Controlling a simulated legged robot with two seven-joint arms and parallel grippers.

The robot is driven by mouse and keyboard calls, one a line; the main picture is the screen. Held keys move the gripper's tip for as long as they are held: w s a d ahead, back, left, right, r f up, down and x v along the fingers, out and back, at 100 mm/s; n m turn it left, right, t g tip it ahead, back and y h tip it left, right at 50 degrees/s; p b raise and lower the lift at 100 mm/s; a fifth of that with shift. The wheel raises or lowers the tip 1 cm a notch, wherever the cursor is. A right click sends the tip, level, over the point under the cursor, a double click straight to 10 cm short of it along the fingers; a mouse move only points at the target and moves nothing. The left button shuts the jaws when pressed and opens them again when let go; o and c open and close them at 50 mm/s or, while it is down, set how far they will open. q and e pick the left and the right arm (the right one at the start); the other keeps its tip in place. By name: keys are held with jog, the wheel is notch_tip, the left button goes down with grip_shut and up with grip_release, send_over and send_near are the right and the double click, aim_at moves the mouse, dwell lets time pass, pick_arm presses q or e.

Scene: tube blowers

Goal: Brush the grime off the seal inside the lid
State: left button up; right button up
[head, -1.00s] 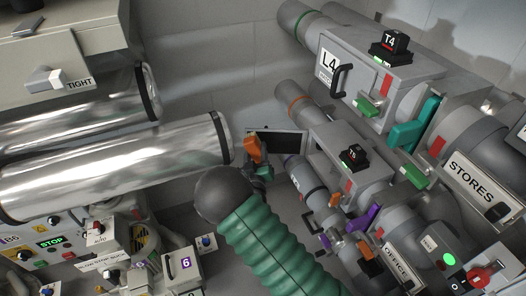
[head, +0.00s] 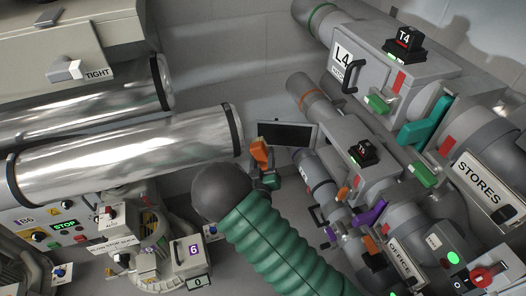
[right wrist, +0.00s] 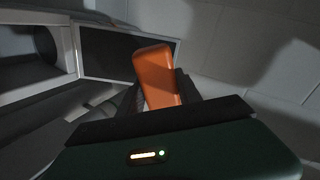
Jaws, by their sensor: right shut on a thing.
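My right gripper (head: 265,172) is at the end of the green-sleeved arm, near the middle of the head view. It is shut on an orange block-like thing (head: 260,153), perhaps the brush's handle. In the right wrist view the orange thing (right wrist: 158,78) stands up between the dark fingers; no bristles show. Just behind it is a dark rectangular panel with a pale rim (head: 287,135), also in the wrist view (right wrist: 108,54). I cannot tell whether this is the lid's inside. No seal or grime can be made out. My left gripper is not in view.
Two shiny metal tubes (head: 125,152) reach in from the left. Grey pipes with the L4 hatch box (head: 375,72), a teal lever (head: 424,122) and the STORES pipe (head: 480,178) crowd the right. Bare wall (head: 225,60) lies behind.

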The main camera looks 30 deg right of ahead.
aim_at(263, 161)
jog(key=shift+v, duration=1.5)
jog(key=shift+f, duration=0.1)
